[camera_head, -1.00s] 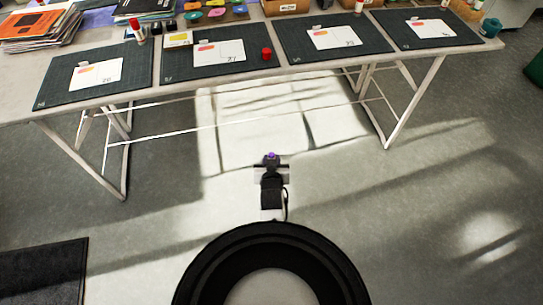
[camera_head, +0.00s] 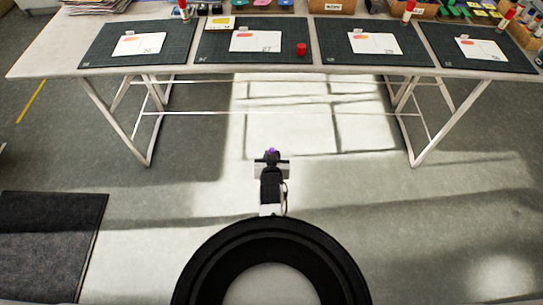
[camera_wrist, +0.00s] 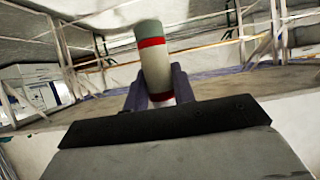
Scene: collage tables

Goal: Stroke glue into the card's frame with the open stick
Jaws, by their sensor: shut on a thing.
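My gripper (camera_head: 271,161) is out over the floor in front of the table. In the wrist view the gripper (camera_wrist: 159,84) is shut on a white glue stick (camera_wrist: 154,62) with a red band and a greyish end. In the head view a small purple tip (camera_head: 271,151) shows above the fingers. Several white cards with a coloured patch lie on dark mats: far left (camera_head: 139,44), second (camera_head: 255,41), third (camera_head: 375,43) and far right (camera_head: 481,49). A red cap (camera_head: 300,49) stands on the second mat, right of its card.
The long table (camera_head: 40,59) stands ahead on white metal legs. A yellow-topped box (camera_head: 219,23) sits at the second mat's back left. Red-capped sticks (camera_head: 408,12) and boxes line the table's back. The floor between me and the table is clear.

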